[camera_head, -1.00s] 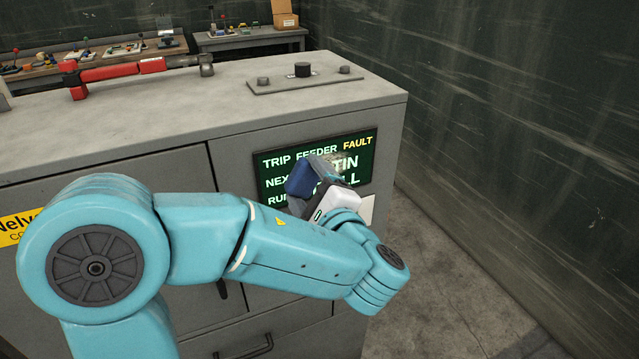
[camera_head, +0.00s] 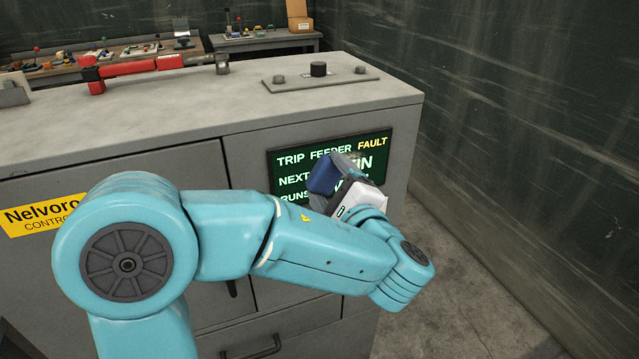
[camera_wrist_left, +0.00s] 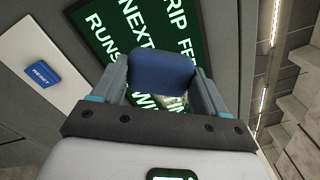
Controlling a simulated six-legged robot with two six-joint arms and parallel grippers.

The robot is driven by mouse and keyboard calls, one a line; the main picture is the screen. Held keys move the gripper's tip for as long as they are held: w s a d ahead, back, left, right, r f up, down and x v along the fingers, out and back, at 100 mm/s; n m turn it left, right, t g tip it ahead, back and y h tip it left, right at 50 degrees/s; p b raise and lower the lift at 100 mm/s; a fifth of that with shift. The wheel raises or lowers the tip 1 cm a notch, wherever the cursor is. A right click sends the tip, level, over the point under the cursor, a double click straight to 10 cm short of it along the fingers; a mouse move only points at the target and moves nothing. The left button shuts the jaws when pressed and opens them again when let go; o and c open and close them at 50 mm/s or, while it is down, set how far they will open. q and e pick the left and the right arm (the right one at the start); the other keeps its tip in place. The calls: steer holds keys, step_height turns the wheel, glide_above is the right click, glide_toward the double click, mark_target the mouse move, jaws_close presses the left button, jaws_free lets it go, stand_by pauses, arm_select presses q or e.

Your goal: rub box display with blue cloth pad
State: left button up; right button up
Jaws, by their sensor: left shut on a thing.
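The box display (camera_head: 292,165) is a dark green screen with white and yellow text on the front of the grey control box (camera_head: 245,145). My left gripper (camera_head: 335,178) is in front of the display and hides part of its text. It is shut on the blue cloth pad (camera_head: 323,174), which is at the display's face; I cannot tell if it touches. In the left wrist view the pad (camera_wrist_left: 162,72) sits between the two fingers, over the display (camera_wrist_left: 110,32). A pale smudge (camera_wrist_left: 172,103) shows on the screen beside the pad. My right gripper is not in view.
A red tool (camera_head: 150,67) and a knob panel (camera_head: 320,76) lie on the box top. A dark wall (camera_head: 510,120) stands right, with open floor (camera_head: 460,270) before it.

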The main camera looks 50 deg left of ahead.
mark_target(301, 178)
arm_select(q)
steer(key=shift+w+d+p, duration=0.15)
steer(key=shift+w+d, duration=0.35)
steer(key=shift+w, duration=0.75)
steer(key=shift+w+d+p, duration=0.15)
steer(key=shift+w+d, duration=0.35)
steer(key=shift+w, duration=0.75)
steer(key=shift+w+d+p, duration=0.15)
steer(key=shift+w+d, duration=0.35)
steer(key=shift+w, duration=0.75)
steer(key=shift+f+b, duration=0.35)
steer(key=shift+b, duration=0.1)
steer(key=shift+s+a+b, duration=0.3)
steer(key=shift+s+b, duration=0.1)
steer(key=shift+s, duration=0.55)
steer(key=shift+s+a+b, duration=0.3)
steer(key=shift+s+b, duration=0.05)
steer(key=shift+s, duration=0.55)
